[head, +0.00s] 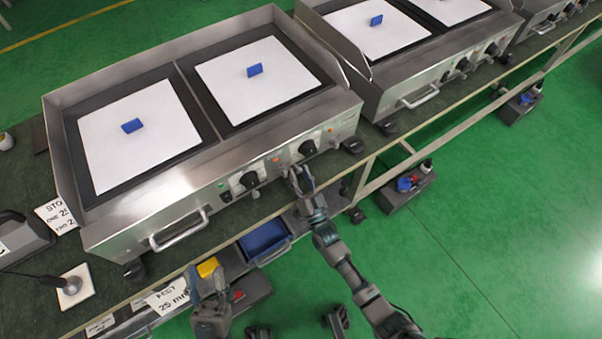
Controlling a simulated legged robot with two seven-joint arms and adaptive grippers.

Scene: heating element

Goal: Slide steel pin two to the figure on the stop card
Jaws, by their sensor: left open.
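The stop card (56,214) lies at the left end of the bench. Its visible print reads "STO", "ONE 25" and "TWO 2", with the right part cut off by the griddle. I cannot make out steel pin two. The near griddle (180,211) has two dark plates with white sheets. My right gripper (299,178) is at its front panel, just below the right black knob (307,148); its fingers are too small to read. My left gripper (204,283) is open at the bench's front edge, close to a yellow object (207,267).
Blue blocks (132,126) (255,70) sit on the sheets. A handle (180,230) and a left knob (249,180) project from the front. A blue bin (264,241) is below the bench. A card marked "25 mm" (168,297) is at the edge. A second griddle (400,75) stands right.

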